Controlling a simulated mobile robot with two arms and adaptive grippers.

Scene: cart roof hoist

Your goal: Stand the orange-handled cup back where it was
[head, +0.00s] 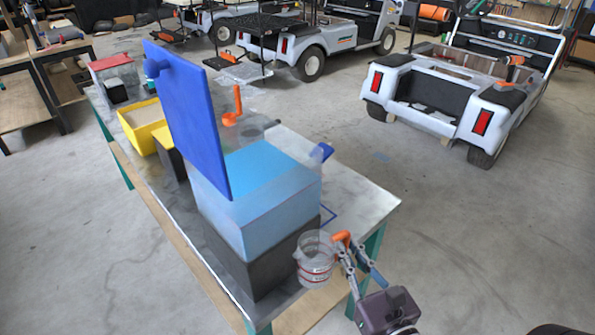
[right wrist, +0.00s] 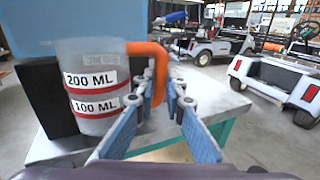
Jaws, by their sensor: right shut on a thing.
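The orange-handled cup (head: 314,270) is clear, with red bands, and looks upright at the near right edge of the table, beside the dark base of a blue tank. In the right wrist view the cup (right wrist: 92,92) shows 200 ML and 100 ML labels. My right gripper (head: 347,247) is shut on its orange handle; the fingers (right wrist: 162,85) lie on both sides of it. I cannot tell whether the cup's bottom touches the table. A blue outline (head: 329,216) is on the tabletop behind the cup. My left gripper is not in view.
The tank (head: 255,215) has a raised blue lid (head: 190,115) and a blue handle (head: 322,152). Behind it are another orange handle (head: 232,108) and a yellow bin (head: 145,125). The tabletop (head: 365,200) right of the tank is clear. Carts stand beyond.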

